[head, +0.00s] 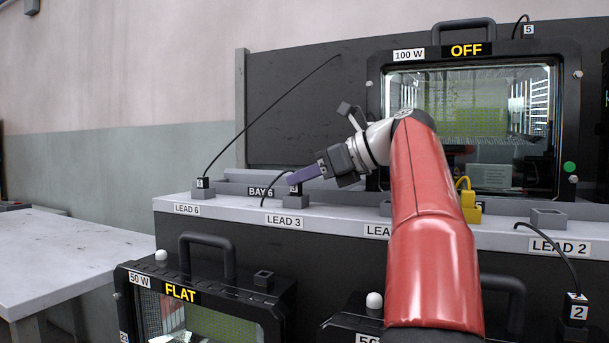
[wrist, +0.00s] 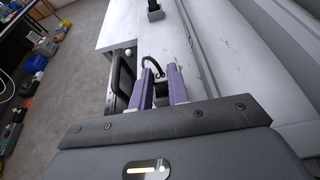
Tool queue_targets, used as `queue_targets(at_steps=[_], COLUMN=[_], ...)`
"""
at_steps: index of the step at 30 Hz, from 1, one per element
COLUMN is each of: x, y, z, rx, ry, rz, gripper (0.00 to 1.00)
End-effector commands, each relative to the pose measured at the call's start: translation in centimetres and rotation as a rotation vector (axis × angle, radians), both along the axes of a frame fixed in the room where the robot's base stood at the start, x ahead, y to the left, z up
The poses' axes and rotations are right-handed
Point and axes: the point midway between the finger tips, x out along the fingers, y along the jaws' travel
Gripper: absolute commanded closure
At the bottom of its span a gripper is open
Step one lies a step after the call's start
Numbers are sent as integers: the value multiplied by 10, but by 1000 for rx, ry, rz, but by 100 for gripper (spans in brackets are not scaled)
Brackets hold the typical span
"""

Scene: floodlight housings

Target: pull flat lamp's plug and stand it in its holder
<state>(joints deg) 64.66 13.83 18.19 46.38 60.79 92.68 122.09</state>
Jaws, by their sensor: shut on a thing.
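The flat lamp is the 50 W housing (head: 205,300) at the lower left of the head view, with a yellow FLAT sign. The socket (head: 263,279) on its top looks empty. My gripper (head: 294,177) is shut on the black plug marked 3 (head: 295,189). This plug is upright at the grey LEAD 3 holder (head: 298,200) and looks seated in it; the exact depth is hard to tell. In the wrist view the purple fingers (wrist: 163,90) stand on both sides of the dark plug, which they partly hide. Its black cable (wrist: 151,62) curves away.
Plug 6 (head: 203,184) stands in its holder on the left of the ledge. The 100 W lamp (head: 470,110) marked OFF is behind my arm. A yellow plug (head: 470,207) and an empty holder (head: 548,218) are to the right. Plug 2 (head: 576,308) is at the lower right.

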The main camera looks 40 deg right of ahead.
Motion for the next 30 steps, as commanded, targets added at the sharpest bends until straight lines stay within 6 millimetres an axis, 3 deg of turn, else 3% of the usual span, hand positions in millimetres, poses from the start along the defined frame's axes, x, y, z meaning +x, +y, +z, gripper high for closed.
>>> queue_targets(at_steps=[3, 4, 10, 20, 30], x=[0, 0, 0, -4, -48], y=[0, 0, 0, -3, -28], z=[-4, -3, -3, 1, 24], rx=[-1, -1, 0, 0, 1], ry=[0, 0, 0, 0, 1], rz=[0, 0, 0, -2, -5], gripper=[100, 82, 57, 57, 57])
